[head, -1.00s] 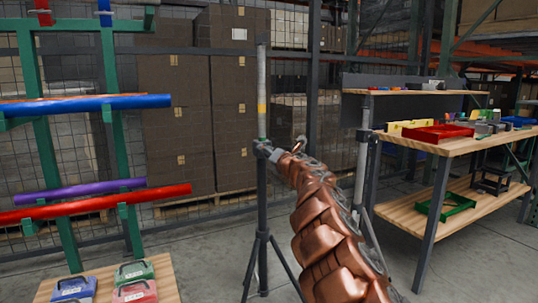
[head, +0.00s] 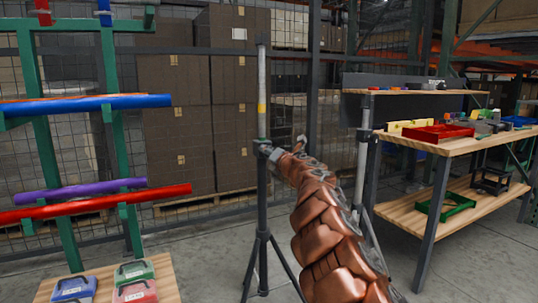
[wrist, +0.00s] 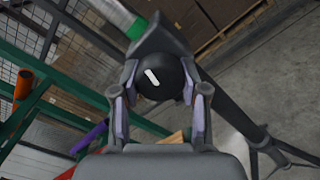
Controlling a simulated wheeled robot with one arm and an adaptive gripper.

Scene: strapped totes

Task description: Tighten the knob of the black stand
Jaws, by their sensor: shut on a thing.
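The black stand (head: 262,205) is an upright tripod with a grey pole (head: 262,90) that carries a yellow band. Its knob (wrist: 155,78) is round and black with a white mark, and fills the space between my fingers in the wrist view. My gripper (wrist: 158,100) is shut on the knob, one finger on each side. The white mark slants from upper left to lower right. In the head view my gripper (head: 272,153) meets the stand at its collar, and the knob is hidden there.
A second stand (head: 363,150) is just right of my arm. A wooden workbench (head: 455,145) with a red tray (head: 425,133) is at the right. A green rack (head: 40,150) holding coloured tubes is at the left.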

